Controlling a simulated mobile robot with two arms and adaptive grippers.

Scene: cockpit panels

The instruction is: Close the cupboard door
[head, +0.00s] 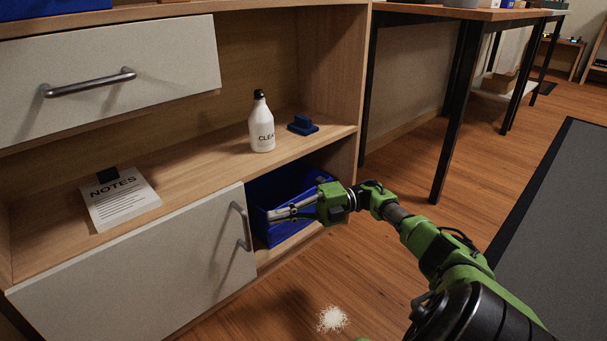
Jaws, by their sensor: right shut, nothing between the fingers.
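The cupboard door (150,275) is a pale panel with a vertical metal handle (241,226) near its right edge. It covers the left part of the lower compartment, and the right part stands open, showing a blue bin (262,193) inside. My right gripper (272,215) is shut and empty. It points left in front of the blue bin, to the right of the handle, and appears apart from it. Its fingers hide part of the bin.
A white bottle (262,130), a blue object (303,126) and a notes sheet (121,198) are on the shelf. A closed drawer (110,85) is above. A white pile (332,319) lies on the floor. A dark-legged table (455,120) stands at the right.

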